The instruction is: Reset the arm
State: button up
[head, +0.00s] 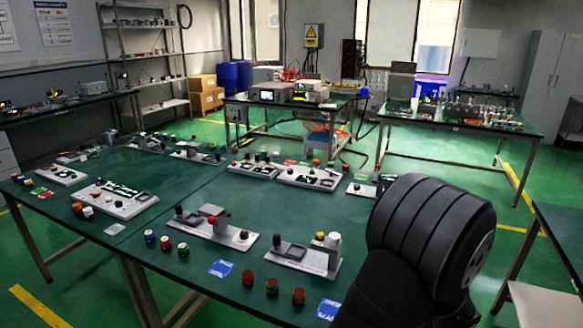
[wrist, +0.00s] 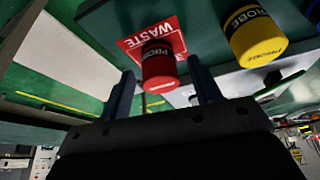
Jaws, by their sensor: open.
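My gripper (wrist: 161,80) shows in the wrist view with its two dark fingers spread apart. A red cylinder marked PROBE (wrist: 158,66) appears between the fingertips, with gaps on both sides; its exact distance from them is unclear. It is by a red card marked WASTE (wrist: 135,42). A yellow cylinder marked PROBE (wrist: 256,38) is to the right, outside the fingers. The wrist picture is tilted, and the lettering on the cylinders is inverted. In the head view only a black link of my arm shows at the right front; the gripper is hidden there.
The large green table (head: 150,235) holds grey fixtures (head: 212,226), a fixture close to my arm (head: 303,255), a white panel (head: 118,198) and several small coloured cylinders (head: 273,287). Another table (head: 550,240) stands at the right. Green floor shows between the tables.

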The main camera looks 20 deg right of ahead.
jog(key=shift+r, duration=0.25)
jog(key=v, duration=1.2)
jog(key=x, duration=1.3)
jog(key=shift+a, duration=0.15)
jog(key=r, duration=0.5)
jog(key=shift+s+r, duration=0.1)
jog(key=shift+s, duration=0.2)
jog(key=s+a+r, duration=0.2)
jog(key=s+r, duration=0.5)
jog(key=s, duration=0.4)
jog(key=w+d+f, duration=0.1)
jog(key=w+d, duration=0.2)
jog(key=w, duration=1.3)
jog(key=w+d+f, duration=0.1)
jog(key=w+d, duration=0.3)
jog(key=w, duration=1.2)
jog(key=shift+w, duration=0.3)
